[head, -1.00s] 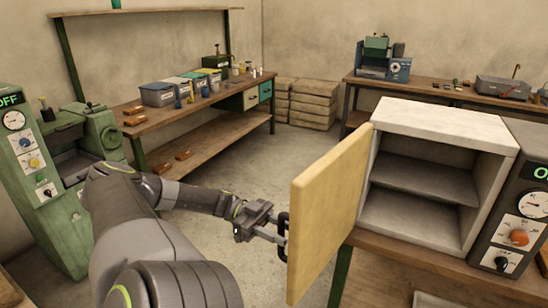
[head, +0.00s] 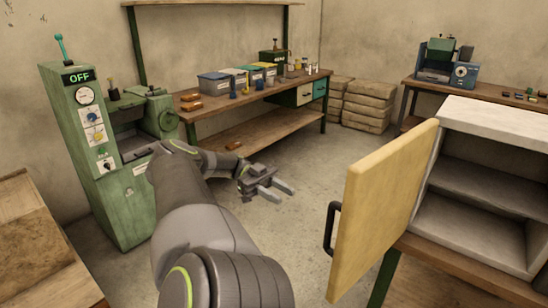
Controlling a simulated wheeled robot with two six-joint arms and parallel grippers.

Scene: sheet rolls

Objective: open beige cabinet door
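The beige cabinet door (head: 385,212) stands swung wide open on the left side of the cabinet (head: 483,112), at the right of the head view. The cabinet's inside and its shelf (head: 485,182) show, and it looks empty. The door's dark handle (head: 332,228) is free, with nothing gripping it. My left gripper (head: 277,190) is left of the handle, apart from it, with its two fingers spread and nothing between them. My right gripper is not in the view.
A green machine (head: 112,165) with an OFF display stands at the left. A wooden workbench (head: 245,92) with bins runs along the back wall. Another bench (head: 480,93) bears a machine at the back right. Bare floor (head: 300,240) lies between my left gripper and the door.

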